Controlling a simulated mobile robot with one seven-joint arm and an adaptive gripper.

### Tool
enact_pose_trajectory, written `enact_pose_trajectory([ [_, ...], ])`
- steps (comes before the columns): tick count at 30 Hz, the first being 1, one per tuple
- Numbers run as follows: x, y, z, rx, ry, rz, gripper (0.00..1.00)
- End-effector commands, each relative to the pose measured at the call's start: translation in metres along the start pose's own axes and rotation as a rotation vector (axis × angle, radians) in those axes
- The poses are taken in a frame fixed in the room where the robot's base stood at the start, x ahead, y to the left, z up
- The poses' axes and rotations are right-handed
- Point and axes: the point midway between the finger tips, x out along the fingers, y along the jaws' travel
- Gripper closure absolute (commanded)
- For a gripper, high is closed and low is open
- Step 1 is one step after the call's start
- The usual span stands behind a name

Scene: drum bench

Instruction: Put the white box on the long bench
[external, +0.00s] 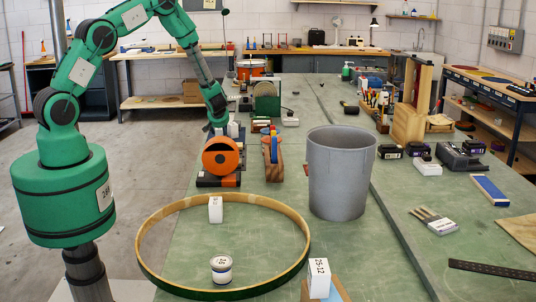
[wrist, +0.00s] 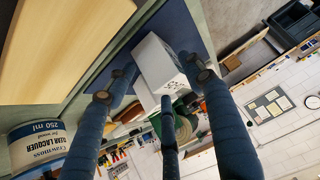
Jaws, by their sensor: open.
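In the wrist view a white box (wrist: 160,62) with dark print sits between the fingers of my gripper (wrist: 160,90). The fingers are open around it, and I cannot tell whether any touches it. In the external view my gripper (external: 216,126) is low over the far left edge of the long green-topped bench (external: 350,255), beside a small white box (external: 233,129). Another white box (external: 215,209) stands inside the wooden hoop, and a printed one (external: 318,278) stands at the front. The arm partly hides the spot at the gripper.
A wooden hoop (external: 305,225) with a small can (external: 221,269) inside lies at the front. A grey bin (external: 341,175) and an orange round tool (external: 221,157) stand on the bench. A lacquer can (wrist: 37,145) shows in the wrist view.

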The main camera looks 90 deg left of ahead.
Motion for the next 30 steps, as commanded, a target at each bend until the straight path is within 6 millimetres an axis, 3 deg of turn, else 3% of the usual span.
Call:
enact_pose_trajectory([
  [6,0.017,0.001,0.000,0.001,0.000,0.001,0.47],
  [23,0.017,0.000,0.000,0.001,0.001,0.001,0.47],
  [28,0.017,0.000,0.000,0.001,0.001,0.001,0.79],
  [30,0.017,0.001,-0.001,0.001,0.001,0.001,0.86],
])
